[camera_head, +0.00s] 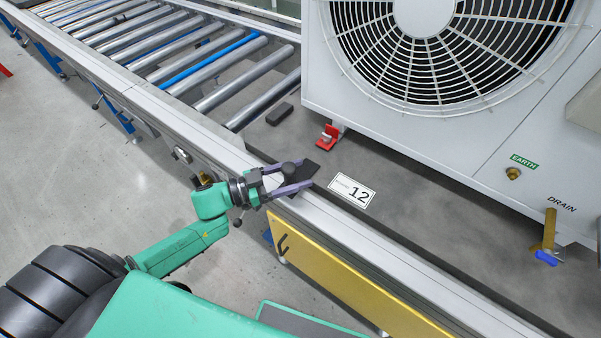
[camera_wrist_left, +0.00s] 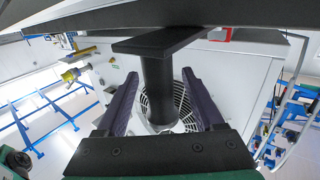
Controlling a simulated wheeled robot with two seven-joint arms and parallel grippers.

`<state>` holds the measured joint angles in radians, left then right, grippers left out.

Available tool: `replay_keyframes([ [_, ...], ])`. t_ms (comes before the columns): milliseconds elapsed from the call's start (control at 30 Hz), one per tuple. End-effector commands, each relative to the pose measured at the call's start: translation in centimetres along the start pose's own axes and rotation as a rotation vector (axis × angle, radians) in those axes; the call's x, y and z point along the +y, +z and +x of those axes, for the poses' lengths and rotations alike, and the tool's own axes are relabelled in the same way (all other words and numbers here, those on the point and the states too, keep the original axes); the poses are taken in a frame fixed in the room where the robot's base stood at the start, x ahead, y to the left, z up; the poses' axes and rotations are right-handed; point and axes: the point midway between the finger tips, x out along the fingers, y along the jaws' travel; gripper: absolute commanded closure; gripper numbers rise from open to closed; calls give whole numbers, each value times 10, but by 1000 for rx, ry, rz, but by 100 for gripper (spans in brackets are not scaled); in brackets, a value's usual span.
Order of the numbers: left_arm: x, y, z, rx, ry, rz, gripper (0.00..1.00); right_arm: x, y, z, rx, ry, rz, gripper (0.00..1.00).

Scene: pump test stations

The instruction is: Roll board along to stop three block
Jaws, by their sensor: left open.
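The dark grey board (camera_head: 400,217) lies on the conveyor and bears a large white fan unit (camera_head: 335,75). A white label (camera_head: 352,191) reading 12 is on the board. A black post (camera_head: 289,168) with a flat black plate sits at the board's near left edge. My left gripper (camera_head: 314,175) is open, its purple fingers on either side of this post. In the left wrist view the post (camera_wrist_left: 157,88) stands between the fingers (camera_wrist_left: 160,73), with gaps on both sides. A small dark block (camera_head: 279,114) lies near the rollers; I cannot tell if it is a stop. My right gripper is out of view.
Metal and blue rollers (camera_head: 190,62) run to the back left, bare of any load. A grey side rail (camera_head: 205,138) and a yellow panel (camera_head: 345,280) border the conveyor. A red clamp (camera_head: 328,137) is at the unit's foot.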

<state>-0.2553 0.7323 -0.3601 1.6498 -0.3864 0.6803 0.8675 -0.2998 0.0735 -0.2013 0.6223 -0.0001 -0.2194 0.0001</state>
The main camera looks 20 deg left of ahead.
Motion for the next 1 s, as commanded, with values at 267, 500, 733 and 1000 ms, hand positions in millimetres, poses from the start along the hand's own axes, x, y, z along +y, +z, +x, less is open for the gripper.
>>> replay_keyframes([
  [267, 0, 0, 15, -1, 0, 0, 31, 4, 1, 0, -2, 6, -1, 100],
  [500, 0, 0, 14, -1, 0, 0, 80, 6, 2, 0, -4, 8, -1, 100],
  [733, 0, 0, 14, -1, 0, 0, 100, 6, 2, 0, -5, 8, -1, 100],
  [1000, 0, 0, 14, -2, 0, 0, 100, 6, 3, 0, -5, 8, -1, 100],
])
